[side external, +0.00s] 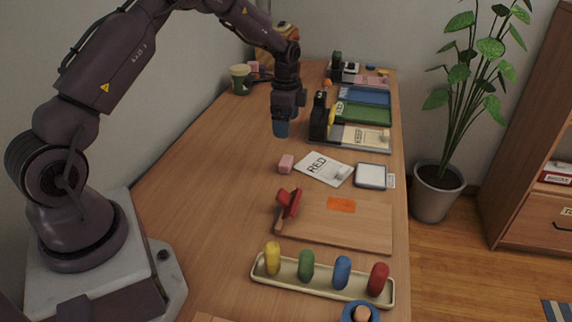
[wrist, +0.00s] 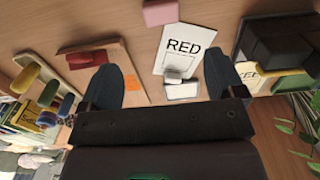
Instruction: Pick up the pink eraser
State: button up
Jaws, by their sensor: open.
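The pink eraser (side external: 286,164) is a small block lying on the wooden table, just left of the white card marked RED (side external: 324,168). Another pink block (side external: 253,68) sits at the far left end of the table.
A black stamp-like object (side external: 319,118) stands close right of my gripper. A red-handled tool (side external: 288,202) lies on a wooden board (side external: 360,228). A tray (side external: 325,290) of coloured pegs is in front. A green cup (side external: 240,79) stands behind. The table's left middle is clear.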

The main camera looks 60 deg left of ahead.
send_over(288, 160)
jog(key=f, duration=0.7)
jog(key=shift+s+f, duration=0.2)
jog(key=shift+s, duration=0.05)
jog(key=shift+w+f, duration=0.15)
jog(key=shift+f, duration=1.15)
jog(key=shift+w+f, duration=0.1)
jog(key=shift+f, duration=1.2)
jog(key=c, duration=1)
jog(key=shift+r, duration=0.1)
jog(key=shift+r, duration=0.6)
jog(key=s+d+r, duration=0.5)
jog(key=s+r, duration=0.6)
jog(key=s, duration=0.2)
jog(key=shift+r, duration=0.3)
jog(key=shift+d, duration=0.1)
